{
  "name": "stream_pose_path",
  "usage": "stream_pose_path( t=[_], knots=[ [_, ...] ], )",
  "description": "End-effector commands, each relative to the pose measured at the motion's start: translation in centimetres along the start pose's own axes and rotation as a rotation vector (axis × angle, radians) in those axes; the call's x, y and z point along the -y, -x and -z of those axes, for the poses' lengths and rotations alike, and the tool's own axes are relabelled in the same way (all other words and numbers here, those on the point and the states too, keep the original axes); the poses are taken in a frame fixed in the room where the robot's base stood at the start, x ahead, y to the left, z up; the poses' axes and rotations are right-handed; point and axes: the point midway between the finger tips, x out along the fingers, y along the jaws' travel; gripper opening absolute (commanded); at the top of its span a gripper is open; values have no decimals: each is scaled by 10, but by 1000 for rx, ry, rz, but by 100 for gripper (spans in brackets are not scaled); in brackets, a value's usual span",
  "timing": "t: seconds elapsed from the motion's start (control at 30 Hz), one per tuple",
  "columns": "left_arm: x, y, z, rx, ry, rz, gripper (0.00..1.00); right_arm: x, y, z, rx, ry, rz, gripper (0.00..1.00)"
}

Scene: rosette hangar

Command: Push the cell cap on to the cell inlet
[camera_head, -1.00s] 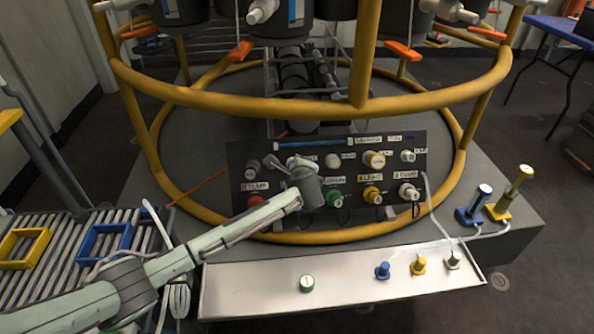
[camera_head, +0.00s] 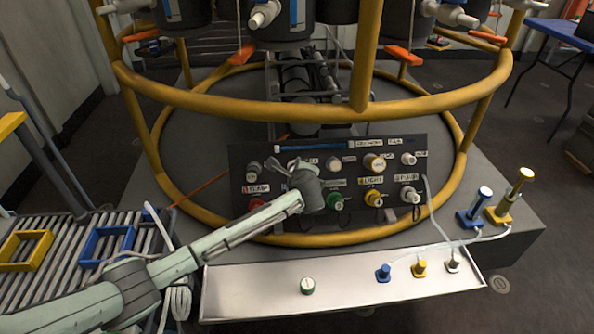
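My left gripper (camera_head: 296,166) reaches in from the left and is at the upper middle of the dark connector panel (camera_head: 240,150). Its wrist and fingers cover part of the panel, and I cannot tell whether the fingers hold anything or touch a fitting. I cannot tell which is the cell inlet. A loose green-and-white cap (camera_head: 307,286) stands on the metal tray; I cannot tell if it is the cell cap. My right gripper is not in view.
A yellow ring frame (camera_head: 230,101) passes above the panel. Cables hang at the panel's right. A roller conveyor (camera_head: 60,270) stands left.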

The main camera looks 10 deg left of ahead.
Motion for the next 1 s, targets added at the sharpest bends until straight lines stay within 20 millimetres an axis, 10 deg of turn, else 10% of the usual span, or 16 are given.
stream_pose_path(
  t=[1.0],
  knots=[
    [0, 0, 0, 1, 1, -1, 19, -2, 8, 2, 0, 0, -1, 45]
  ],
)
